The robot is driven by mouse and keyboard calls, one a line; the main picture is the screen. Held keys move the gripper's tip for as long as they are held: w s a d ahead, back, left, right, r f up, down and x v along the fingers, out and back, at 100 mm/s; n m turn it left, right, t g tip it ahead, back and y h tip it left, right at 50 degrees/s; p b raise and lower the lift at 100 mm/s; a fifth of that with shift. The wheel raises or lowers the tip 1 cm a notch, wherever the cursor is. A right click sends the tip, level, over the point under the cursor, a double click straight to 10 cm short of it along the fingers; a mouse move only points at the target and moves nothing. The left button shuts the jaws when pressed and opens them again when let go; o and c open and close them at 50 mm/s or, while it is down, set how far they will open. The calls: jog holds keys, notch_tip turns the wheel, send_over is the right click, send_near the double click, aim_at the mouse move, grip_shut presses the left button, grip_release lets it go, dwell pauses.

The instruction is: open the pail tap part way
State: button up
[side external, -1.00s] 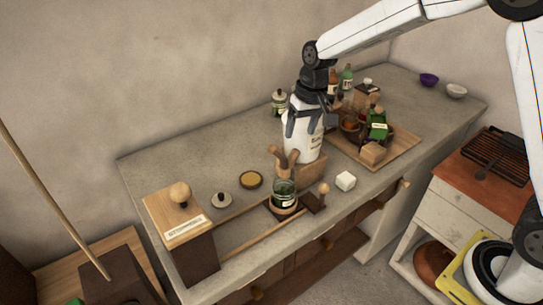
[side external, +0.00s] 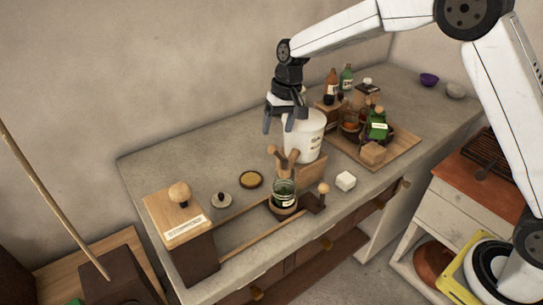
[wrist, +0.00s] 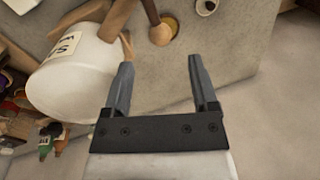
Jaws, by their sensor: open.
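The white labelled pail (side external: 304,137) stands upright on the counter and also shows in the wrist view (wrist: 75,78). Wooden pieces that look like its tap and handle (side external: 284,158) stick out at its front left, above a glass jar with green contents (side external: 284,191). In the wrist view a wooden arm (wrist: 118,18) and a round wooden end (wrist: 161,34) show beyond my fingertips. My gripper (side external: 279,126) is open and empty at the pail's left rear side, apart from the wooden pieces; its fingers also show in the wrist view (wrist: 161,64). How far the tap is turned cannot be told.
A tray (side external: 402,152) with bottles and blocks stands right of the pail. A wooden box with a knob (side external: 177,216), a small lidded thing (side external: 222,200) and a shallow dish (side external: 251,179) are at left. The counter's back left is clear.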

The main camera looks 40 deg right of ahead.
aim_at(278, 156)
jog(key=shift+w+a+f, duration=0.1)
jog(key=shift+a+f, duration=0.1)
jog(key=shift+f, duration=0.75)
jog(key=shift+s+a+f, duration=0.1)
jog(key=shift+a+f, duration=0.05)
jog(key=shift+f, duration=0.85)
jog(key=shift+w+a+f, duration=0.1)
jog(key=shift+a+f, duration=0.1)
jog(key=shift+f, duration=0.75)
grip_shut()
